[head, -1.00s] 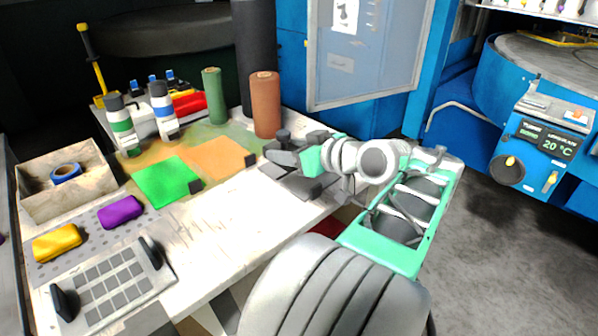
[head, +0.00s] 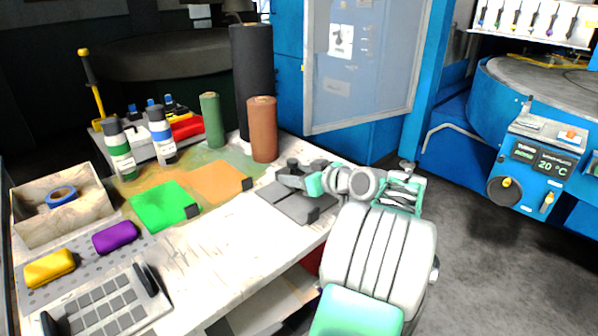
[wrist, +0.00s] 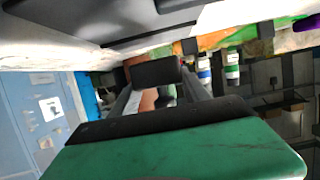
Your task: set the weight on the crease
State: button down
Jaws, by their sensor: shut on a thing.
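A dark grey foil sheet (head: 268,197) lies on the bench's right end, with a small black block (head: 312,215) at its front corner. My gripper (head: 288,178) is low over this sheet, its fingers pointing left. In the wrist view the fingers (wrist: 158,88) are shut on a dark block (wrist: 155,73), which I take to be the weight. In the head view the gripper mostly hides the weight. I cannot tell whether it touches the sheet. The crease cannot be made out under the gripper.
Green (head: 160,205) and orange (head: 215,180) sheets lie to the left, each with a black block at its corner. A brown roll (head: 263,130) and a green roll (head: 211,120) stand behind. A wooden tray (head: 30,228) is far left.

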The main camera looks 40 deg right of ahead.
aim_at(296, 196)
jog(key=shift+w+d, duration=0.15)
jog(key=shift+w, duration=0.1)
jog(key=shift+w+d+f, duration=0.1)
jog(key=shift+f, duration=0.85)
jog(key=shift+w+d+f, duration=0.1)
jog(key=shift+f, duration=0.8)
jog(key=shift+f, duration=0.1)
jog(key=shift+f+b, duration=0.15)
jog(key=shift+b, duration=0.25)
jog(key=c, duration=0.5)
grip_release()
jog(key=shift+a+f, duration=0.1)
